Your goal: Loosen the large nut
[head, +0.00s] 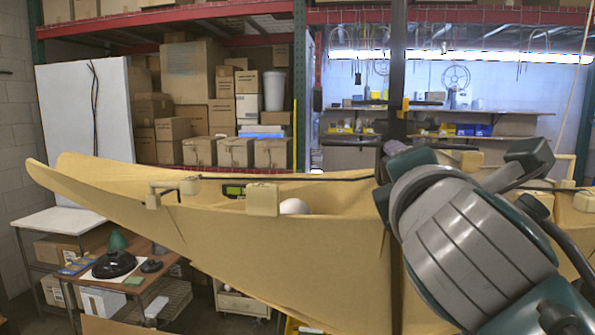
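I cannot make out a large nut in the head view. Lamp-like parts lie on a small wooden table (146,284) at the lower left: a black dome-shaped part (114,265), a dark green rounded part (117,241) at its top, and a small dark round piece (151,266) to its right. A large grey and dark green jointed body fills the right side close to the camera; it looks like an arm link and hides what is behind it. Neither gripper's fingers show, so I see no contact with any part.
A long tan curved shell (290,262) with block-like fittings spans the middle and hides much of the floor. A white-topped cart (58,220) stands at left. Shelves with cardboard boxes (190,78) and a lit workbench wall (450,85) are behind.

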